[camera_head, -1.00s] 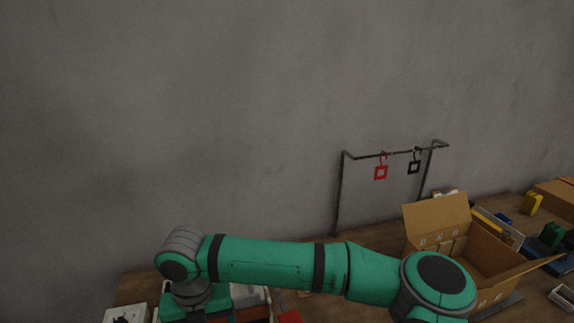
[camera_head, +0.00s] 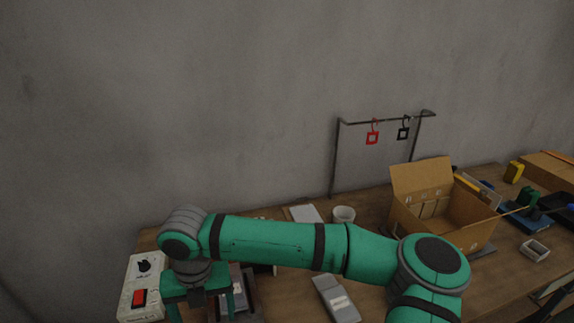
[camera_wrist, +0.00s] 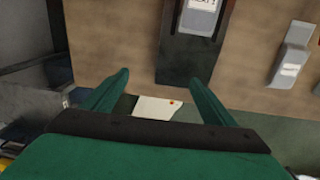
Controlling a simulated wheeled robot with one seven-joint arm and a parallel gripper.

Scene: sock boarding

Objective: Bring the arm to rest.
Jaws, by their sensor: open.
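My arm reaches across the front of the head view, with its wrist bent down at the left. My gripper (camera_wrist: 158,80) is open in the wrist view, its two green fingers apart with nothing between them. In the head view the gripper (camera_head: 200,302) points down over the left front part of the table (camera_head: 376,205), just right of a white control box. A dark tray (camera_wrist: 176,65) with a grey piece in it lies ahead of the fingers in the wrist view. I cannot tell the gripper's exact height.
A white control box (camera_head: 142,285) with a red switch stands at the left. A grey piece (camera_head: 337,300), a white cup (camera_head: 343,214) and an open cardboard box (camera_head: 425,225) stand to the right. A rack (camera_head: 335,165) holds red and black tags. A pale sheet (camera_wrist: 157,108) lies below the fingers.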

